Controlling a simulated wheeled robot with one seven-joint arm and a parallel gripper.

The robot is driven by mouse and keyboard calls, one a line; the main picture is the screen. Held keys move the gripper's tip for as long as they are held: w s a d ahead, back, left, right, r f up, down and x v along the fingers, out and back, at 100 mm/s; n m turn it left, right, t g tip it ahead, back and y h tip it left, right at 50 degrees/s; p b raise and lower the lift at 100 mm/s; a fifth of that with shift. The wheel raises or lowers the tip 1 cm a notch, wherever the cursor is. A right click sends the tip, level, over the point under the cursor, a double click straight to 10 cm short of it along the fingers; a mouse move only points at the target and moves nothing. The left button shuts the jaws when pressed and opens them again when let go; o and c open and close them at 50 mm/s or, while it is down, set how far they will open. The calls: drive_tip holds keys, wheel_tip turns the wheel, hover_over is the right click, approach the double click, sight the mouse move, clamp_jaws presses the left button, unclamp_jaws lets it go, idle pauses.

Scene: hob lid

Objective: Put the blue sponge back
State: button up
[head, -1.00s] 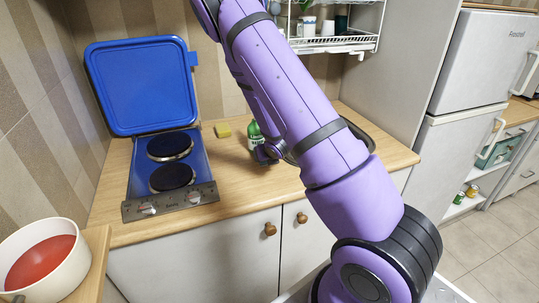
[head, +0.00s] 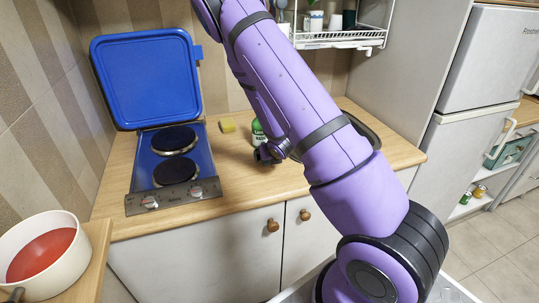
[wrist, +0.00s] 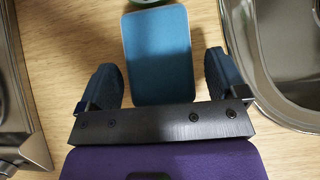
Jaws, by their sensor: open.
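The blue sponge (wrist: 158,55) shows in the wrist view as a flat blue block with rounded corners and a paler edge. It lies between the two dark fingers of my gripper (wrist: 164,80), with a visible gap on each side. The fingers are open and hold nothing. In the head view my gripper (head: 266,153) is low over the counter, partly hidden by my arm, and I cannot make out the blue sponge there. From these views I cannot tell the exact height of the fingers over the counter.
A green-and-white bottle (head: 257,133) stands just behind my gripper. A metal sink (wrist: 258,60) is close on the right in the wrist view.

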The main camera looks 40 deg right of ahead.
drive_tip(key=v, duration=1.2)
drive_tip(key=s+a+r+n+g+y, duration=0.1)
drive_tip(key=s+a+r+n+y, duration=0.3)
drive_tip(key=a+r+n, duration=0.55)
drive_tip(key=s+a+r+n+y, duration=0.2)
drive_tip(key=a+r+n+y, duration=0.5)
drive_tip(key=a+r+n, duration=0.25)
drive_tip(key=s+a+r+n+g+h, duration=0.1)
drive_tip(key=s+r+n+g, duration=0.2)
drive_tip(key=s+r+n, duration=0.55)
drive_tip(key=s+d+r+n+h, duration=0.2)
drive_tip(key=s+d+n+h, duration=0.4)
drive_tip(key=s+n, duration=0.5)
drive_tip(key=shift+n+t+h, duration=0.3)
drive_tip(key=shift+n+h, duration=0.05)
drive_tip(key=shift+h, duration=0.45)
drive_tip(key=shift+s+d+r, duration=0.1)
drive_tip(key=shift+d+r, duration=0.05)
